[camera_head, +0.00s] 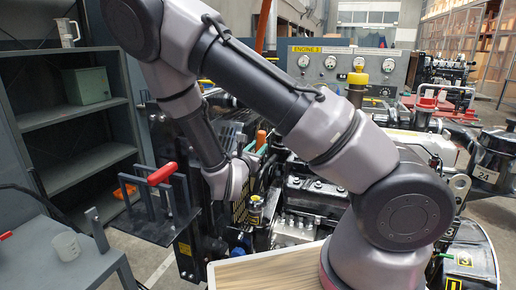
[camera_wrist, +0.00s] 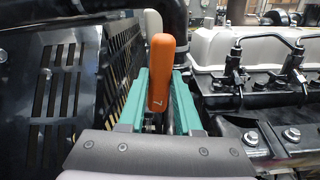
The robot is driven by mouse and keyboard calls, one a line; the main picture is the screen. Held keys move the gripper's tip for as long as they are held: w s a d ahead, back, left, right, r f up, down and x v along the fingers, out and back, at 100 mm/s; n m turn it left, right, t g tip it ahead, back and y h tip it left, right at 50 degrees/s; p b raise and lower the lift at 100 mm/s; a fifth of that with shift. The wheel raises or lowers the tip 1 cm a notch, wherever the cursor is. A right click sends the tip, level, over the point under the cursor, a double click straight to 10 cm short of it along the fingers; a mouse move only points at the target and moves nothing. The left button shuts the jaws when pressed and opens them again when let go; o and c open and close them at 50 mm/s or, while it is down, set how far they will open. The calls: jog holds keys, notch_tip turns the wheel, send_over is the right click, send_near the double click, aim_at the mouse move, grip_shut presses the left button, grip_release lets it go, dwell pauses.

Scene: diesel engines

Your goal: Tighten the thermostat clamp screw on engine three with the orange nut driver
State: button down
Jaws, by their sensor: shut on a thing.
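The orange nut driver's handle (camera_wrist: 161,70), marked 7, stands upright between the two teal fingers of my gripper (camera_wrist: 161,80) in the wrist view. The gripper is shut on it. In the head view the orange handle (camera_head: 260,139) shows just beyond my gripper (camera_head: 254,153), beside the engine (camera_head: 300,198). The driver's lower end is hidden between the fingers and behind the gripper body. A yellow sign reading "ENGINE 3" (camera_head: 306,49) is on the gauge panel behind. I cannot make out the thermostat clamp screw in either view.
A black slotted guard (camera_wrist: 118,70) is close left of the fingers. A black hose (camera_wrist: 174,22) rises behind the driver, and the engine's cover (camera_wrist: 235,48) is at right. A rack with a red-handled tool (camera_head: 162,173) and grey shelves (camera_head: 75,117) stand at left in the head view.

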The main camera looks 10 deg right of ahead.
jog(key=shift+s+a, duration=0.15)
jog(key=shift+s, duration=0.05)
jog(key=shift+s+a, duration=0.2)
jog(key=shift+s, duration=0.1)
jog(key=shift+s+a, duration=0.1)
jog(key=shift+s, duration=0.05)
jog(key=v, duration=0.7)
dwell(0.4)
